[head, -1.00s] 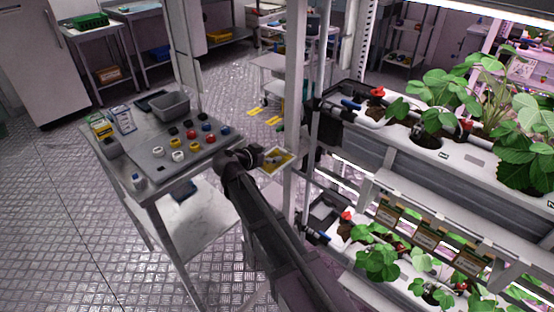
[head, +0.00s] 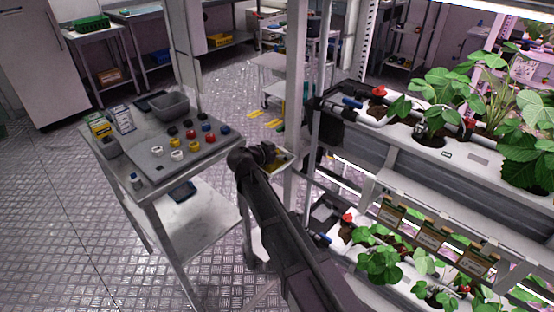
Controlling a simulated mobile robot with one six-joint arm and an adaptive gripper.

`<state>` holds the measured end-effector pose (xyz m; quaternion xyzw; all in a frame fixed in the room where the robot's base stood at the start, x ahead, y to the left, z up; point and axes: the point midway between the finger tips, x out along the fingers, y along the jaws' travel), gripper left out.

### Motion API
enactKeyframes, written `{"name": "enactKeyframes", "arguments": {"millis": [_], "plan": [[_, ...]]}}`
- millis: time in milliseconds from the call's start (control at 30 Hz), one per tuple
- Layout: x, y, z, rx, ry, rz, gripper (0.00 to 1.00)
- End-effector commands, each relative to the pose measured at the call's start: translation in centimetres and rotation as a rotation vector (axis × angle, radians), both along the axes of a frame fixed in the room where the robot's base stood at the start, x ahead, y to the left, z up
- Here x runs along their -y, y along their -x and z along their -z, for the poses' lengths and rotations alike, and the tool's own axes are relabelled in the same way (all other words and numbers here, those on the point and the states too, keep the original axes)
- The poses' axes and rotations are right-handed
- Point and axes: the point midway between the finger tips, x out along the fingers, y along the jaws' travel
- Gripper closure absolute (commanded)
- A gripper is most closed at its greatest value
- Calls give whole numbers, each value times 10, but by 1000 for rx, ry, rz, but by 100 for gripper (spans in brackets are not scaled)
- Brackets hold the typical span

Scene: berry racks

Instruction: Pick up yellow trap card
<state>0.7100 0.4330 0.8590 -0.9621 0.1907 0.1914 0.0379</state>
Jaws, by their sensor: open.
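The yellow trap card (head: 283,159) shows as a small yellow patch with a pale edge, beside the rack's upright post. My gripper (head: 270,153) is right at the card, on its left side, and hides much of it. The gripper is open. The fingertips are small and dark here, so I cannot tell whether they touch the card or stand around its edge.
A steel cart (head: 158,192) with colored knobs and a grey bin (head: 170,105) stands to the left. The rack's white post (head: 297,95) is close to my gripper. Strawberry plants (head: 440,90) fill the rack gutters at right.

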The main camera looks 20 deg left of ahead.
Motion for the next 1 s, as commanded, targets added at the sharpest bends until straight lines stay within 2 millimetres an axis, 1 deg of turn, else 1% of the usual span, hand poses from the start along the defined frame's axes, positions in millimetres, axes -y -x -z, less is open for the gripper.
{"name": "enactKeyframes", "arguments": {"millis": [300,333,367,400,467,500,533,567,1000], "plan": [[1,0,0,0,-1,1,14],[1,0,0,0,-1,1,20],[1,0,0,0,0,1,29],[1,0,0,0,-1,1,41],[1,0,0,0,-1,1,59],[1,0,0,0,0,1,71],[1,0,0,0,0,1,80],[1,0,0,0,0,1,82],[1,0,-1,0,-1,1,82]]}}
